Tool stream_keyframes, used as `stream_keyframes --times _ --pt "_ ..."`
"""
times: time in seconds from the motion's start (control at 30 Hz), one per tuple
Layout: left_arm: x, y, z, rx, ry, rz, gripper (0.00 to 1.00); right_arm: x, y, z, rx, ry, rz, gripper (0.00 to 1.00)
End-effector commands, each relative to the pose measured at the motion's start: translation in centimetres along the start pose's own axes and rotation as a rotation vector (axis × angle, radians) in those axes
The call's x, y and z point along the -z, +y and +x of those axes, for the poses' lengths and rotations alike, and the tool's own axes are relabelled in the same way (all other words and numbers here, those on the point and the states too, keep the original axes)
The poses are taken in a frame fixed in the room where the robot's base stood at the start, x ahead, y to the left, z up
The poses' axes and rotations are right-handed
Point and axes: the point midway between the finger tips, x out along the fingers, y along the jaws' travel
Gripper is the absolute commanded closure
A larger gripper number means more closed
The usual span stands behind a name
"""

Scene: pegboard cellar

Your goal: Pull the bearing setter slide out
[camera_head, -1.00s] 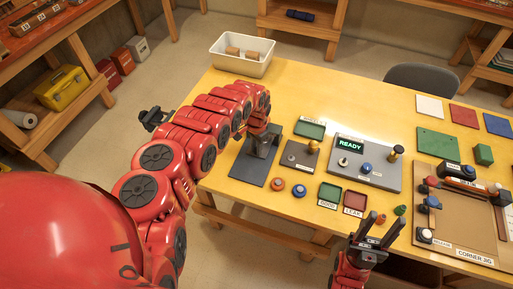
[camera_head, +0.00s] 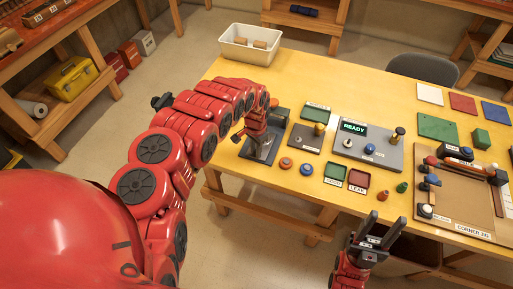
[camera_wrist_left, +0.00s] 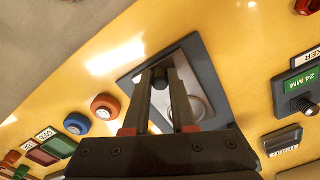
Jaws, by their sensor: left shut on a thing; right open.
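The bearing setter is a dark base plate (camera_head: 254,155) with a dark upright block (camera_head: 279,117), near the table's left front edge. My left gripper (camera_head: 262,142) is low over the plate, on the near side of the block. In the left wrist view its fingers (camera_wrist_left: 168,80) are shut on a small dark round knob (camera_wrist_left: 165,73), over a grey metal surface (camera_wrist_left: 200,68) of the setter. I take the knob for the slide's handle; the fingers hide much of the slide. My right gripper (camera_head: 379,228) is open and empty, off the table's front edge.
An orange button (camera_head: 286,163) and a blue button (camera_head: 307,169) stand just right of the setter. Green and red trays (camera_head: 357,178), a READY panel (camera_head: 372,149) and a corner jig (camera_head: 455,210) lie further right. A white bin (camera_head: 246,44) stands at the back left.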

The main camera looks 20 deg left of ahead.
Motion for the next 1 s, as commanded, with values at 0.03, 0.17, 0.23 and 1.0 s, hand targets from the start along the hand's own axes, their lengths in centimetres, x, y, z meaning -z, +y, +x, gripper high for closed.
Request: stream_keyframes --times 0.03,0.17,0.23,1.0 --pt "-0.4 0.2 0.3 -0.005 -0.009 0.000 1.00 0.0 0.0 0.0 0.000 0.000 0.000 0.50" --pt "-0.4 0.3 0.4 -0.007 -0.010 0.001 1.00 0.0 0.0 -0.1 0.000 0.000 0.000 0.50" --pt "-0.4 0.3 0.5 -0.007 -0.011 0.001 1.00 0.0 0.0 -0.1 0.000 -0.001 0.000 0.50" --pt "-0.2 0.1 -2.0 -0.002 -0.006 0.003 0.45 -0.1 0.0 -0.9 0.000 -0.001 0.000 0.50"
